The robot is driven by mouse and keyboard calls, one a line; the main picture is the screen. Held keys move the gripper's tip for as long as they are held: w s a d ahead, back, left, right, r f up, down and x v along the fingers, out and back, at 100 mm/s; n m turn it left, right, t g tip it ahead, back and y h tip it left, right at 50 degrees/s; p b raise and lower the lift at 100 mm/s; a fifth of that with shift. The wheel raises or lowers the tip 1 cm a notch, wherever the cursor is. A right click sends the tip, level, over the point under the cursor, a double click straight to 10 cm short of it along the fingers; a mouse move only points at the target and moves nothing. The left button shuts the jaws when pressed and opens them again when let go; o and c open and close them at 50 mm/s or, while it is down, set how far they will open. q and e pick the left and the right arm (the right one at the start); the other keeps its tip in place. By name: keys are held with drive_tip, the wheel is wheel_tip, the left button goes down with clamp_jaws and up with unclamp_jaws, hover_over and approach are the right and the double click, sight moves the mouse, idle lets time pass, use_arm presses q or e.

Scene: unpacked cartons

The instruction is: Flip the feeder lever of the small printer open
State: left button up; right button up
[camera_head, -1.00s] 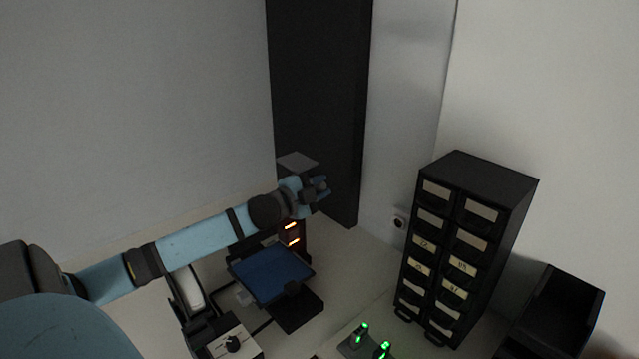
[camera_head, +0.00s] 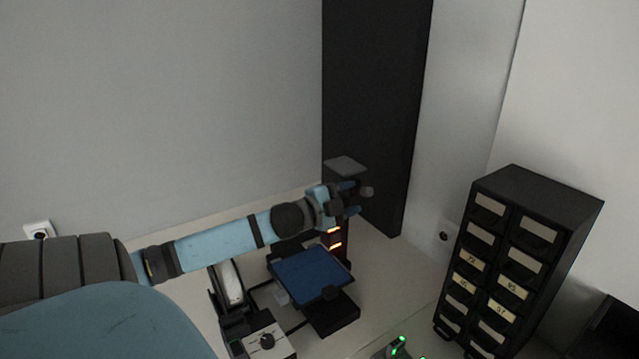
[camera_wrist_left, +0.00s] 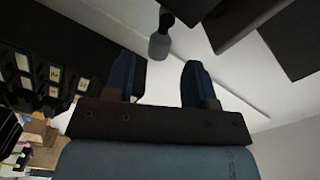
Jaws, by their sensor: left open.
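The small printer stands on the worktop, with a blue bed (camera_head: 312,273), a dark column with orange lights (camera_head: 335,243) and a grey top plate (camera_head: 345,165). A grey round knob, which looks like the feeder lever's end (camera_head: 367,192), shows just past my left gripper (camera_head: 351,198), at the column's upper part. In the left wrist view this knob (camera_wrist_left: 160,45) on a dark stem lies beyond and between the fingertips of my left gripper (camera_wrist_left: 158,75), apart from both. The gripper is open and empty. The lever's base is hidden. My right gripper is not in view.
A black drawer cabinet (camera_head: 520,260) with labels stands to the right. A device with a dial (camera_head: 266,341) and a white-and-black device (camera_head: 230,285) stand left of the printer. Green lights (camera_head: 398,342) glow at the front. A dark panel (camera_head: 375,100) rises behind.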

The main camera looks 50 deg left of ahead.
use_arm(q)
drive_tip(key=s, duration=0.8)
drive_tip(key=shift+s+a+b, duration=0.25)
drive_tip(key=shift+a+b, duration=0.1)
drive_tip(key=shift+a, duration=0.05)
